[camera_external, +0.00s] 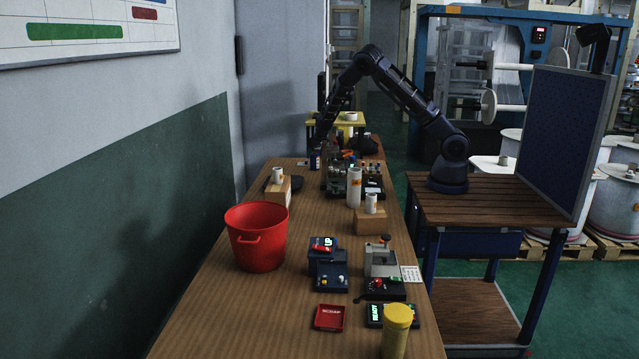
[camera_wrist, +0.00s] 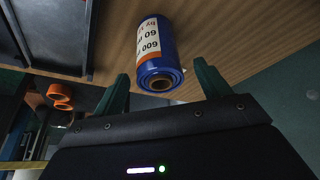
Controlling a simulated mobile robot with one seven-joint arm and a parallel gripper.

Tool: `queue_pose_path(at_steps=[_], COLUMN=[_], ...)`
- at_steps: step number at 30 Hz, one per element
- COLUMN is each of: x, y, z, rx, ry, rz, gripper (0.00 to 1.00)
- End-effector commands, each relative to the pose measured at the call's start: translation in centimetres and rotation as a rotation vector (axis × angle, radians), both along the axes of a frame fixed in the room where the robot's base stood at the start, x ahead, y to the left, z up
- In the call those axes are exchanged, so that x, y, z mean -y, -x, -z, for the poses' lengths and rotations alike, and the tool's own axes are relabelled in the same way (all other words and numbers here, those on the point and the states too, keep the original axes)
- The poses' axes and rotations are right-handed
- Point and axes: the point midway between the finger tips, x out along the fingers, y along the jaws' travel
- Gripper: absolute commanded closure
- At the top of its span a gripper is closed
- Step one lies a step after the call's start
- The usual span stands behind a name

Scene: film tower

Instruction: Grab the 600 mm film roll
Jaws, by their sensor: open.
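The 600 mm film roll is a blue roll (camera_wrist: 160,62) with a white and orange label reading "600" and "60" upside down. In the wrist view it is at top centre, on the wooden table, with its brown core facing me. My gripper (camera_wrist: 161,72) is open, one dark green finger on each side of the roll's near end, with a visible gap on both sides. I cannot tell how deep the roll sits between the fingers. In the external view the small blue roll (camera_external: 314,160) stands at the table's far left part, just below my gripper (camera_external: 321,138).
The long wooden table (camera_external: 222,318) holds a dark rack (camera_external: 340,180) right of the roll, a box with a white roll (camera_external: 278,176) nearer the camera, and a red bucket (camera_external: 257,238). Orange rings (camera_wrist: 60,97) show at left in the wrist view. The wall runs close along the left.

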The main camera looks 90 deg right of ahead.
Motion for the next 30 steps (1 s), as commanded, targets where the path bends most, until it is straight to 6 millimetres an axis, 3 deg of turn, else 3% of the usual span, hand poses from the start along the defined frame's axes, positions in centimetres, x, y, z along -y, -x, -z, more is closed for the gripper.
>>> queue_pose_path(at_steps=[9, 19, 20, 27, 30], x=[1.1, 1.3, 1.3, 1.3, 1.3], y=[-0.9, -1.1, -1.1, -1.1, -1.1], z=[3.7, 4.2, 4.2, 4.2, 4.1], rx=[-0.002, 0.0, 0.0, 0.0, 0.0], ry=[-0.001, 0.0, 0.0, 0.0, 0.0], rz=[0.001, 0.001, 0.001, 0.001, 0.001], gripper=[0.25, 0.25, 0.27, 0.74, 0.77])
